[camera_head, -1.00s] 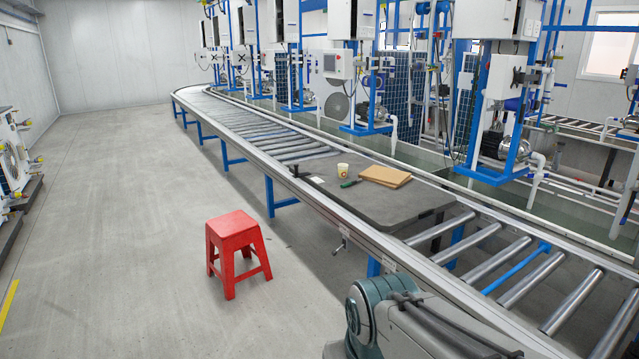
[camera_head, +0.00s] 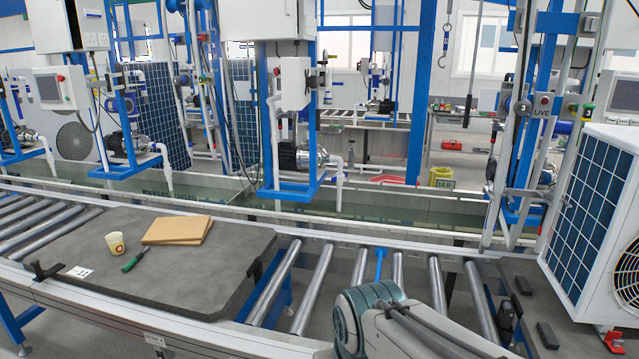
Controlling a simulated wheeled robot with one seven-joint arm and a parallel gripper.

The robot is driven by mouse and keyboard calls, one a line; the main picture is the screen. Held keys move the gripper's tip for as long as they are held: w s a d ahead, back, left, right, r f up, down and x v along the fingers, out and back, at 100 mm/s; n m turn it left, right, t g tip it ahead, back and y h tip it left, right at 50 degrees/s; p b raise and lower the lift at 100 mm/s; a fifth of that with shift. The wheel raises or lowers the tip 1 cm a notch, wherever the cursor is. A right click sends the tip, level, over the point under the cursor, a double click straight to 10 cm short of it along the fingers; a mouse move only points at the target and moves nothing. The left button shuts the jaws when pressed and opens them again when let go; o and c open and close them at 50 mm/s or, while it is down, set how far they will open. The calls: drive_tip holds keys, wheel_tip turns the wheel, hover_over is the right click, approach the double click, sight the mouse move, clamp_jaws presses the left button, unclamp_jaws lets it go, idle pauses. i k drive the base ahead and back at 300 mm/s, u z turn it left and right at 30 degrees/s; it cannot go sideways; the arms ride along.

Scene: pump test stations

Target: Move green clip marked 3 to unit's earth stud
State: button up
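A white boxed unit (camera_head: 562,262) with blue finned side and a round fan grille stands at the right edge, cut off by the frame. Beside its top left, a row of small round parts hangs on the station frame: one seems to bear a 3 (camera_head: 521,106), one is reddish (camera_head: 545,100), and a small green piece (camera_head: 588,108) is at the right. I cannot tell which is the green clip. I cannot make out an earth stud on the unit. My gripper is not in view; only a link of my arm shows at the bottom.
A dark board (camera_head: 200,268) on the roller conveyor carries a paper cup (camera_head: 115,243), a green-handled tool (camera_head: 133,262) and brown cardboard (camera_head: 178,230). Bare rollers (camera_head: 313,285) lie right of it. Small dark blocks (camera_head: 547,335) lie before the unit. A LIVE label (camera_head: 541,112) hangs on the frame.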

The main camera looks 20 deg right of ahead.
sight(588, 112)
drive_tip(key=z, duration=0.95)
drive_tip(key=i, duration=1.05)
drive_tip(key=z, duration=0.7)
